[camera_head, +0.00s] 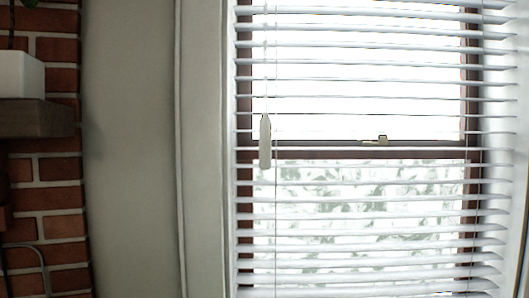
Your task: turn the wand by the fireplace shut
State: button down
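The wand (265,142) hangs in front of the left part of the window blind. It is pale, with a thin upper part and a thicker handle at its lower end, and it hangs about straight down. The white blind (360,208) covers the window, and its slats are tilted open, with bright light and the view outside showing between them. My gripper is not in view.
A red brick fireplace wall (50,190) stands at the far left. A dark wooden mantel (36,118) juts from it, bearing a white box-like object (20,74). Plain wall (130,150) lies between the bricks and window. A brass-coloured latch (382,140) sits on the sash.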

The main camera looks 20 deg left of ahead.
aim_at(266, 122)
jog(key=z, duration=0.05)
jog(key=k, duration=0.5)
jog(key=z, duration=2.05)
jog(key=k, duration=1.55)
jog(key=u, duration=2.1)
jog(key=i, duration=0.5)
